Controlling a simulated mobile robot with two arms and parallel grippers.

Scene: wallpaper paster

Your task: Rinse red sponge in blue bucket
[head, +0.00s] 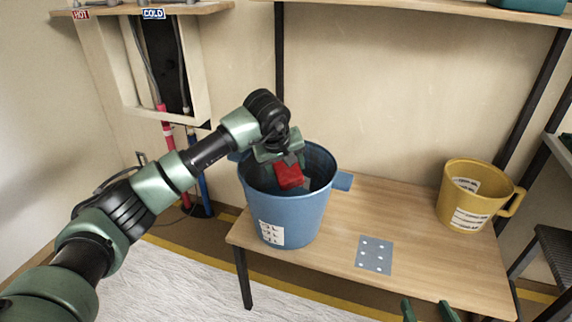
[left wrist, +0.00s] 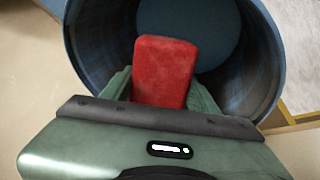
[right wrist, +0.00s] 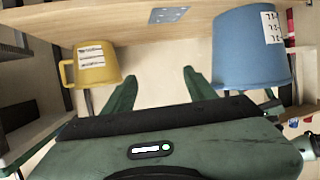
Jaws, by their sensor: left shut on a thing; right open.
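The blue bucket (head: 287,212) stands on the wooden table at its left end. My left gripper (head: 284,162) is shut on the red sponge (head: 289,177) and holds it in the bucket's mouth. In the left wrist view the red sponge (left wrist: 164,71) sits between the fingers, with the bucket's inner wall (left wrist: 102,40) around it and a blue-grey round bottom or liquid surface below. I cannot tell whether the sponge touches it. My right gripper (right wrist: 160,88) is open and empty, in front of the table; its fingertips show at the head view's bottom edge (head: 428,311).
A yellow mug-shaped pitcher (head: 470,195) stands at the right end of the table (head: 335,245). A grey-blue plate with white dots (head: 375,255) lies flat near the front edge. Dark shelf posts rise behind. The middle tabletop is clear.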

